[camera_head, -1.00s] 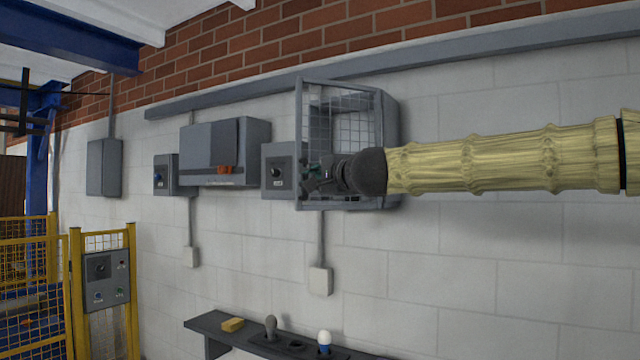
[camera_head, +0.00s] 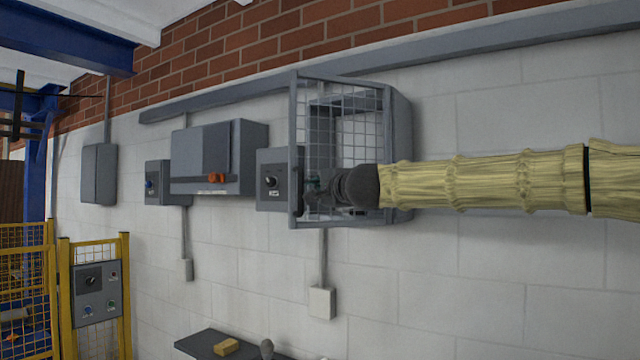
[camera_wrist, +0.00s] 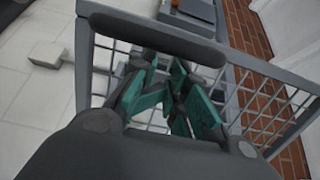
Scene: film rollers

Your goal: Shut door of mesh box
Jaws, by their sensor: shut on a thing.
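The mesh box (camera_head: 402,130) is a grey wall-mounted box with a wire mesh door (camera_head: 340,102). The door stands swung out from the box, with its left frame edge (camera_head: 293,140) toward me. My gripper (camera_head: 312,192) is at the lower left part of the door, and my arm in a yellow cover hides the lower right of the box. In the wrist view, the mesh door (camera_wrist: 272,98) fills the middle and right. My gripper's teal fingers (camera_wrist: 168,92) are close together at the door; the exact part they grip is hard to make out.
A grey box with an orange switch (camera_head: 216,178) and a small box with a knob (camera_head: 272,180) are on the wall left of the door. A shelf (camera_head: 200,342) is below. A yellow fence gate (camera_head: 95,290) stands at far left.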

